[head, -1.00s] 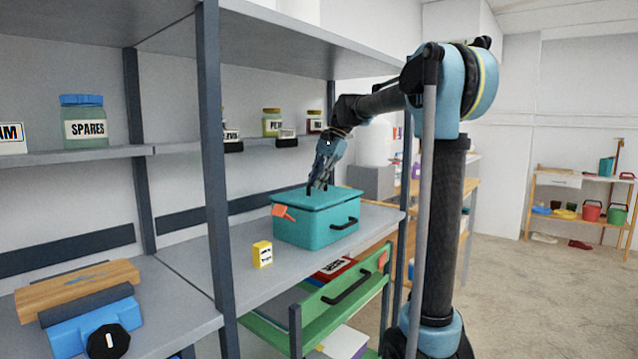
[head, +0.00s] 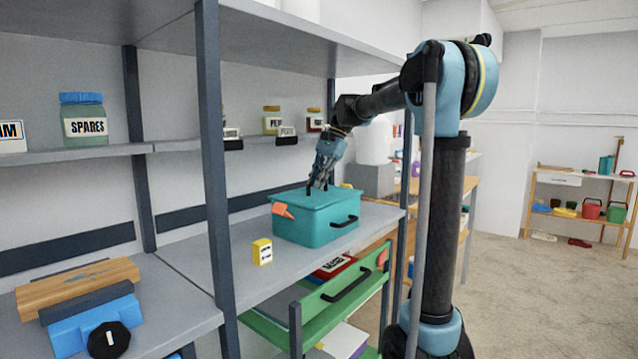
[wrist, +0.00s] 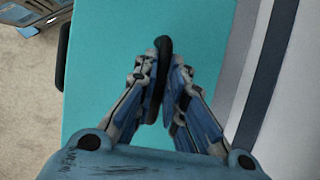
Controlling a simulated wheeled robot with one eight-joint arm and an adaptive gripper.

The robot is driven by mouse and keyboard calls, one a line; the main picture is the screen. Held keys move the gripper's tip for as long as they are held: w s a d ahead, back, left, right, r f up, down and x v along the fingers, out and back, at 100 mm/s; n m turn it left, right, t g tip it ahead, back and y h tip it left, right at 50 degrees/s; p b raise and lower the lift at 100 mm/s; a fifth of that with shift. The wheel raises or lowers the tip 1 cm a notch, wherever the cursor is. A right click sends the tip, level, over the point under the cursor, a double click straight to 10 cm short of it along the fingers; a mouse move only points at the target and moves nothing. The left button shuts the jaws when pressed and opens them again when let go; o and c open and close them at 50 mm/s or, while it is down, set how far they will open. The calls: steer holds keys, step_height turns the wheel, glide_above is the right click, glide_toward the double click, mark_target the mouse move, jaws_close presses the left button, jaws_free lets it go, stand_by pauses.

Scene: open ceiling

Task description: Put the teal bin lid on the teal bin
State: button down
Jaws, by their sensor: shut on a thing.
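The teal bin (head: 318,229) stands on the grey shelf, with a black handle on its front and an orange tag at its left corner. The teal bin lid (head: 325,196) lies over the top of the bin and looks level; whether it is fully seated I cannot tell. My gripper (head: 319,188) is above the lid, pointing down, with its fingers shut on the lid's black handle. In the wrist view my gripper (wrist: 170,95) pinches the dark handle (wrist: 163,48), and the teal lid (wrist: 105,70) fills the middle.
A small yellow box (head: 262,251) stands on the shelf left of the bin. A green drawer (head: 330,310) is below the shelf. Jars (head: 271,121) stand on the upper shelf behind. A shelf post (head: 213,180) rises at the left.

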stand_by(0.3)
steer(key=c, duration=1.6)
jaws_free()
steer(key=v, duration=1.2)
steer(key=s+d+f+n+t+h, duration=0.1)
steer(key=s+d+f, duration=0.4)
steer(key=s+f, duration=0.6)
steer(key=s+d+f+n+t+h, duration=0.2)
steer(key=s+d+f+n, duration=0.2)
steer(key=s+f, duration=0.7)
steer(key=s+d+f+n+t+h, duration=0.1)
steer(key=s+d+f, duration=0.7)
steer(key=f, duration=1)
steer(key=shift+s+d+f+n, duration=0.1)
steer(key=shift+s+n, duration=0.15)
steer(key=shift+s, duration=0.35)
steer(key=shift+s+f+n, duration=0.15)
steer(key=shift+s+n, duration=0.05)
steer(key=shift+s, duration=0.4)
steer(key=shift+s+d+f+n, duration=0.1)
steer(key=shift+s+n, duration=0.15)
steer(key=shift+s, duration=0.3)
